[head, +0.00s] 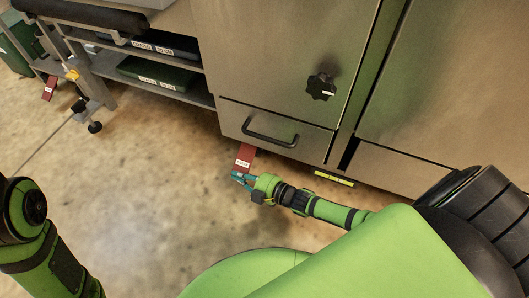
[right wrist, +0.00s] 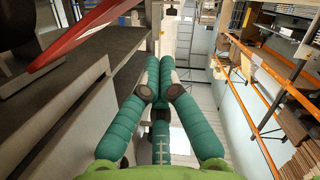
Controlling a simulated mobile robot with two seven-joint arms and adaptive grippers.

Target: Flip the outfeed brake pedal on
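A red pedal (head: 243,157) with a white label sticks out from under the steel machine, low near the floor. The label is too small to read. My right gripper (head: 240,180), with teal fingers, is just in front of the pedal's near end in the head view; I cannot tell whether they touch. In the right wrist view the finger tips (right wrist: 158,78) are together with nothing seen between them. There, a red slanted piece (right wrist: 85,32), likely the pedal, is at upper left, apart from the fingers. A second red pedal (head: 49,90) is at far left. My left gripper is out of view.
The steel machine (head: 285,50) has a black knob (head: 321,87) and a drawer-like panel with a black handle (head: 270,132). A shelf frame (head: 200,97) with trays stands left of it on a caster (head: 95,127). The floor (head: 130,190) at the middle left is clear.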

